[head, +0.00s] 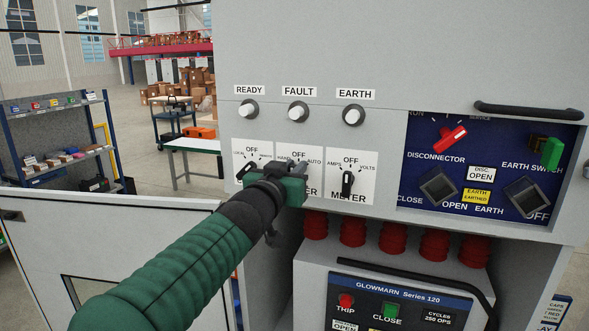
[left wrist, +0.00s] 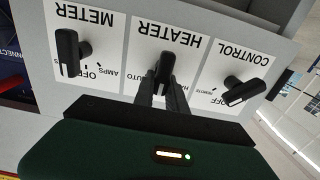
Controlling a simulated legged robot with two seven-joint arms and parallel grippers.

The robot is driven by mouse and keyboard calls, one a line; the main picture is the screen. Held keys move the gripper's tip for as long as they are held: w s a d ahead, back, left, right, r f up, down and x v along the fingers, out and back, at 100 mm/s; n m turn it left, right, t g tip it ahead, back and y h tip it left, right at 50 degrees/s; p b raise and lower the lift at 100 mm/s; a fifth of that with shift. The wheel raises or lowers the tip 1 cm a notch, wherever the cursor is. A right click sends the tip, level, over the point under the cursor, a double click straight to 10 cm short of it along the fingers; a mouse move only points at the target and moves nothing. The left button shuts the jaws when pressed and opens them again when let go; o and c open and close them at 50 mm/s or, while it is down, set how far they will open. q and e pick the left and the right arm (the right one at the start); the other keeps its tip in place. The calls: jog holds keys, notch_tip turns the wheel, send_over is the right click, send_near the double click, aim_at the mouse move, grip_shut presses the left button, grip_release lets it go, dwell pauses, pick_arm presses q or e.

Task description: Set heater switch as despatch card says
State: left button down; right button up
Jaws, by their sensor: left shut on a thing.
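The heater switch (left wrist: 164,66) is a black knob on the middle white plate, marked OFF, HAND and AUTO in the head view. In the left wrist view, which is upside down, it stands roughly in line with its plate. Its pointer end is hidden between the fingers. My left gripper (left wrist: 162,90) is shut on this knob. In the head view my green left gripper (head: 291,170) covers most of the heater plate. My right gripper is not in view. I see no despatch card that I can make out.
The control switch (head: 245,170) and meter switch (head: 347,182) sit close on either side. READY, FAULT and EARTH lamps (head: 298,112) are above. A blue panel (head: 420,160) with a red disconnector handle is at right. An open door (head: 120,235) stands at lower left.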

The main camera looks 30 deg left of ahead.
pick_arm(q)
jog(key=shift+s+a+f, duration=0.1)
jog(key=shift+a, duration=0.05)
jog(key=shift+d+m, duration=0.3)
jog(key=shift+m, duration=0.1)
jog(key=shift+m+b, duration=0.5)
jog(key=shift+m, duration=0.4)
jog(key=m, duration=0.2)
jog(key=shift+w+d+f+m+b, duration=0.2)
jog(key=shift+d+m+b, duration=0.1)
jog(key=shift+b, duration=0.1)
jog(key=shift+d+f+m+b, duration=0.15)
jog(key=shift+m+b, duration=0.4)
jog(key=shift+m, duration=1.35)
jog(key=shift+d, duration=0.1)
jog(key=c, duration=1.5)
grip_release()
jog(key=shift+o, duration=0.7)
jog(key=shift+d, duration=0.15)
